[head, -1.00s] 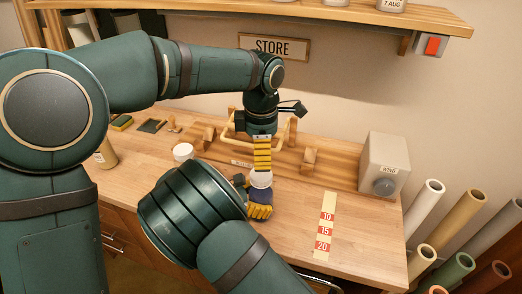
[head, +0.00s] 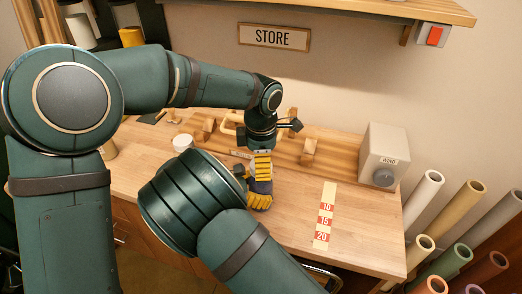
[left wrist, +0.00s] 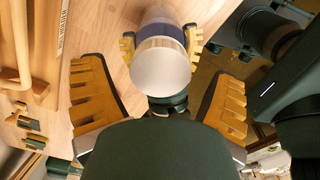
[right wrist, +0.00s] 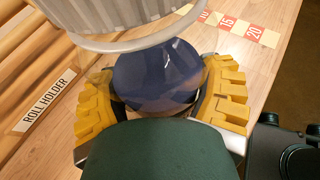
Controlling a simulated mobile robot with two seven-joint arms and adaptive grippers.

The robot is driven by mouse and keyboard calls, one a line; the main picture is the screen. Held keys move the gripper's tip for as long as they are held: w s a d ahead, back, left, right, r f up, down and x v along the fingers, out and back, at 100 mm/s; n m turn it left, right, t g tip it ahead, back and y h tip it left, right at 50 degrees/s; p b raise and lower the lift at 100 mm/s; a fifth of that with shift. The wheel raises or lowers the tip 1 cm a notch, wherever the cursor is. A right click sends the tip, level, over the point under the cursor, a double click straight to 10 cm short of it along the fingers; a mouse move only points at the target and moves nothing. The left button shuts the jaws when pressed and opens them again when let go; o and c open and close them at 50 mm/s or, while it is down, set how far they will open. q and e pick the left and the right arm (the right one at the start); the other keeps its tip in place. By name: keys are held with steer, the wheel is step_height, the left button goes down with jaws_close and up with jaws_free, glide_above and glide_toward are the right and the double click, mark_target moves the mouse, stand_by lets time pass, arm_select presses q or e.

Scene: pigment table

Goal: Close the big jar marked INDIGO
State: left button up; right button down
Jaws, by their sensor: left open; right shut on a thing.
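The big jar (right wrist: 160,75) has clear walls and dark blue contents. My right gripper (head: 258,197) is shut around its body low over the table, and its fingers flank the jar in the right wrist view (right wrist: 163,105). A pale, ridged, round lid (right wrist: 115,22) is over the jar's top; its pale top also shows in the left wrist view (left wrist: 160,68). I cannot tell whether it is seated. My left gripper (head: 262,168) points down from above, open, its fingers (left wrist: 160,95) spread on either side of the lid. No INDIGO marking is readable.
A small white pot (head: 183,142) stands left of the grippers. A wooden roll holder (head: 308,150) is behind. A marked strip (head: 325,215) lies to the right, with a grey knobbed box (head: 385,155) behind it. Paper rolls (head: 462,205) stand beyond the table's right end.

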arm_select(q)
steer(key=shift+f, duration=0.5)
steer(key=c, duration=1.3)
steer(key=shift+m, duration=1.6)
steer(key=o, duration=1.3)
steer(key=shift+r, duration=0.15)
